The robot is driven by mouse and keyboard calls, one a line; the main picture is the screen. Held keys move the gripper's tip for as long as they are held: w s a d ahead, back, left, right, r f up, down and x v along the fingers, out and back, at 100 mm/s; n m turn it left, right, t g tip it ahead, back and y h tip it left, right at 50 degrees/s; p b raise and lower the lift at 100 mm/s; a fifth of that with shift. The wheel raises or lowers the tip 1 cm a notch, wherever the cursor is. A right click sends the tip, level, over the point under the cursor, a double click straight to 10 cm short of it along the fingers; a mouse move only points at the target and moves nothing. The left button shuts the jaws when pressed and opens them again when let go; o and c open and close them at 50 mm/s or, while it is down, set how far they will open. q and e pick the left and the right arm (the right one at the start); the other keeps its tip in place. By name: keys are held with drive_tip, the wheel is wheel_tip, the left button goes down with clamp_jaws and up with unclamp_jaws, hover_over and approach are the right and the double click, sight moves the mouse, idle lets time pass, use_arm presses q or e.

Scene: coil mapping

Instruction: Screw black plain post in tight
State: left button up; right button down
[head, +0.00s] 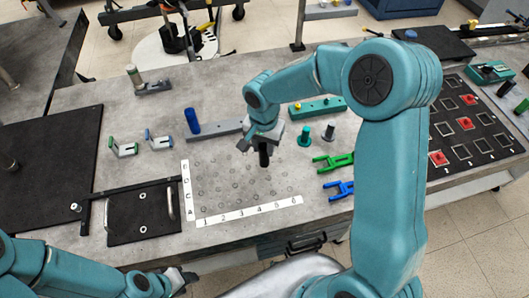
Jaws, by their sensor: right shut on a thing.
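The black plain post (264,158) stands upright on the hole grid (228,187), toward its upper right part. My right gripper (262,141) comes down over the post's top and is shut on it. The post's lower end meets the plate; whether it sits fully in a hole I cannot tell. White strips marked with letters (188,190) and numbers (250,210) edge the grid. My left gripper (182,278) is low at the bottom left, away from the grid, and its jaws are too unclear to read.
A grey bar with a blue post (193,121) and a green block (317,107) lie behind the grid. Green (333,161) and blue (338,190) forks lie right of it. A board with red squares (469,127) is far right.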

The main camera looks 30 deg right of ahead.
drive_tip(key=m, duration=0.3)
drive_tip(key=shift+a+f+m, duration=0.1)
drive_tip(key=shift+m, duration=0.3)
drive_tip(key=m, duration=0.4)
drive_tip(key=shift+m, duration=0.4)
drive_tip(key=c, duration=0.7)
unclamp_jaws()
drive_tip(key=shift+w, duration=0.1)
wheel_tip(320, 180, up, 16)
drive_tip(key=b, duration=0.1)
drive_tip(key=shift+s, duration=0.2)
